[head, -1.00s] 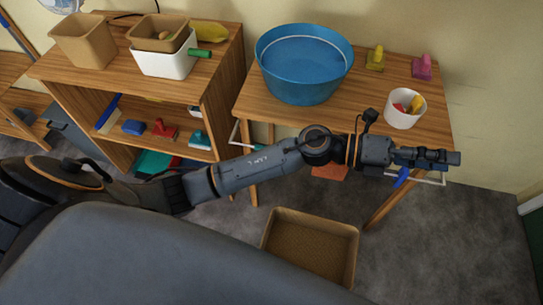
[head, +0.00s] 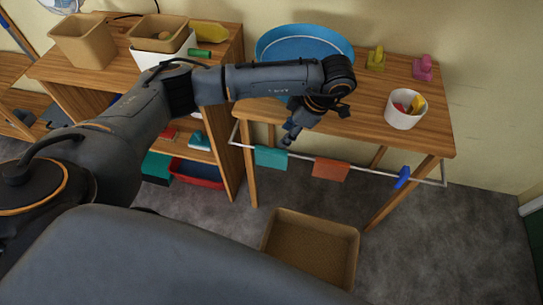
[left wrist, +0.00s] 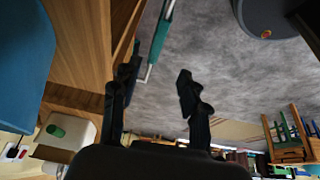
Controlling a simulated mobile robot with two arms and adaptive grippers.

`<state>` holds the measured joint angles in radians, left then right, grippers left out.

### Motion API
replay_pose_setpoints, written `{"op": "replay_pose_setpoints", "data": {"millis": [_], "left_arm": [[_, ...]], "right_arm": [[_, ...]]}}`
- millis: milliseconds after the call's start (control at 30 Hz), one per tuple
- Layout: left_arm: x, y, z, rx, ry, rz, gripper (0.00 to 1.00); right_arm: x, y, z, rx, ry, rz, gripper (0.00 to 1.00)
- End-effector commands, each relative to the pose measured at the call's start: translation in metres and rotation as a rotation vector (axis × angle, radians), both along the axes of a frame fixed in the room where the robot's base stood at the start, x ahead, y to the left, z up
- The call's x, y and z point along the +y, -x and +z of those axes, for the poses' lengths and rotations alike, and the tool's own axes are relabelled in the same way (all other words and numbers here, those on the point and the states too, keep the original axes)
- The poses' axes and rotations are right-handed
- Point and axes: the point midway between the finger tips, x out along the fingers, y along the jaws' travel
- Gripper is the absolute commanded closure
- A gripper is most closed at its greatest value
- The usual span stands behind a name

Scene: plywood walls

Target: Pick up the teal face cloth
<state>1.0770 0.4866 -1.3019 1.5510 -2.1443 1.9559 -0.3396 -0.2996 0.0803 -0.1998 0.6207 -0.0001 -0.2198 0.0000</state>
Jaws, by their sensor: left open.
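The teal face cloth (head: 270,157) hangs over the left part of a white rail (head: 352,169) along the front of the wooden table. In the left wrist view a teal strip, which looks like the cloth (left wrist: 160,32), lies ahead of the fingers, edge-on. My left gripper (head: 288,138) is just above and right of the cloth in the head view, pointing down. In the left wrist view my left gripper (left wrist: 157,82) has its fingers apart with nothing between them. My right gripper is not in view.
An orange cloth (head: 331,170) and a blue item (head: 402,177) hang farther right on the rail. The table (head: 440,135) holds a blue basin (head: 275,40) and a white cup (head: 404,119). A tan basket (head: 312,219) stands on the floor. A shelf unit is at left.

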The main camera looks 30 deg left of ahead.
Motion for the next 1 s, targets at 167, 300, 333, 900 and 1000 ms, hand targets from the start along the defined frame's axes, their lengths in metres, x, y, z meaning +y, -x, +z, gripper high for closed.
{"op": "replay_pose_setpoints", "data": {"millis": [167, 300, 333, 900, 1000], "left_arm": [[0.014, 0.005, -0.034, 0.007, 0.0, 0.003, 0.56], [0.022, 0.007, -0.056, 0.005, 0.002, 0.001, 0.56], [0.023, 0.007, -0.059, 0.005, 0.003, 0.001, 0.56], [0.045, 0.005, -0.115, 0.004, 0.005, -0.001, 0.56], [0.045, 0.005, -0.118, 0.002, 0.006, -0.002, 0.56]], "right_arm": [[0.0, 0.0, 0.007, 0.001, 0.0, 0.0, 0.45], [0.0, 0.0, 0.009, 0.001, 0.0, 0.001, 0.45], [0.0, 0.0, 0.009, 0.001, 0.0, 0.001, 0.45], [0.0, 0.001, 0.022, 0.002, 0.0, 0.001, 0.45], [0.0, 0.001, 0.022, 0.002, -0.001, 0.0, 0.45]]}}
